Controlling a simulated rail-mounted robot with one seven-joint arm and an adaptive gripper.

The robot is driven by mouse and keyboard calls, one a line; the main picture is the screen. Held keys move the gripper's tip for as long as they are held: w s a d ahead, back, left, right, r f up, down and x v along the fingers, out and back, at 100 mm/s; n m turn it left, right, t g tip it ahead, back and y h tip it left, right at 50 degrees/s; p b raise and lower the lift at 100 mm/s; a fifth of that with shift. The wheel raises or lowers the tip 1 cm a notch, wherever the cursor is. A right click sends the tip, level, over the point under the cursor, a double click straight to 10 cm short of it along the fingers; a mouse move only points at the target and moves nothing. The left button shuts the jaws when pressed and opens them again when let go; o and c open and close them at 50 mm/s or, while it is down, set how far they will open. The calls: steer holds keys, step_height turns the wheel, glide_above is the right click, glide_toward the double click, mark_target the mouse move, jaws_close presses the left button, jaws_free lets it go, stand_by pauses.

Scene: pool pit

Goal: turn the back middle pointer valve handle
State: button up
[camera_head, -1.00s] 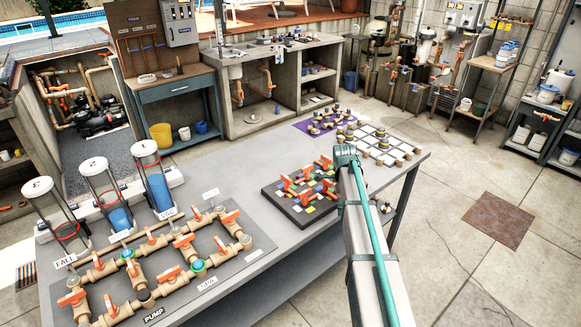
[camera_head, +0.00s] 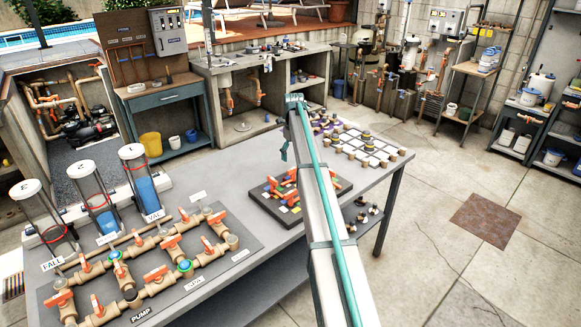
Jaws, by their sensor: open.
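A black board (camera_head: 262,203) with several orange pointer-like handles (camera_head: 271,184) over small coloured tiles lies on the grey table (camera_head: 215,268). My arm crosses in front of it and hides its middle, including some handles. I cannot make out the back middle handle or which way it points. A pipe board at the front left also carries several orange handles (camera_head: 155,274). A small teal part of my arm shows above and behind the black board.
Three clear cylinders with white caps (camera_head: 132,152) stand at the table's left edge. A white grid with small knobs (camera_head: 368,147) lies at the back right of the table. A sink bench (camera_head: 213,72) stands behind. Open floor lies to the right.

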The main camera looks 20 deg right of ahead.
step_height(320, 180, down, 7)
steer(key=shift+r+p, duration=0.1)
steer(key=shift+p, duration=0.8)
steer(key=c, duration=1.1)
steer(key=shift+c, duration=0.2)
